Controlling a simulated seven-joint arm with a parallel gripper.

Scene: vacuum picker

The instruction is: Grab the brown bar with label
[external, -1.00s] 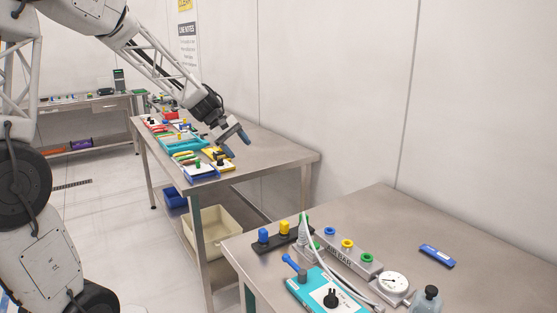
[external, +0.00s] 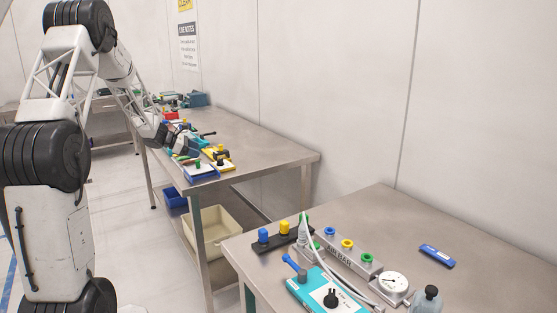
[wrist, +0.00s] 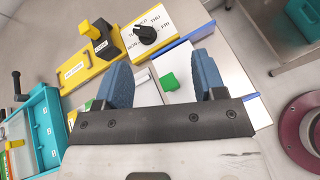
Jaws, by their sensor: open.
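I cannot make out a clearly brown bar. A grey bar labelled "AIR BAR" (external: 338,256), with blue, yellow and green fittings on top, lies on the near right table in the external view. My gripper (external: 183,144) is far from it, low over the middle table. In the wrist view its two blue-grey fingers (wrist: 160,70) are apart, with nothing held. Between and below them is a white-topped, blue-edged board with a green knob (wrist: 169,81). A yellow labelled block (wrist: 82,70) is beyond the left finger.
A teal tray (wrist: 47,125) lies left of the fingers in the wrist view. A dark bar (external: 270,247) with blue and yellow knobs, a teal box (external: 310,290), a white gauge (external: 392,285) and a bottle (external: 428,300) crowd the near table. Its back right is mostly clear.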

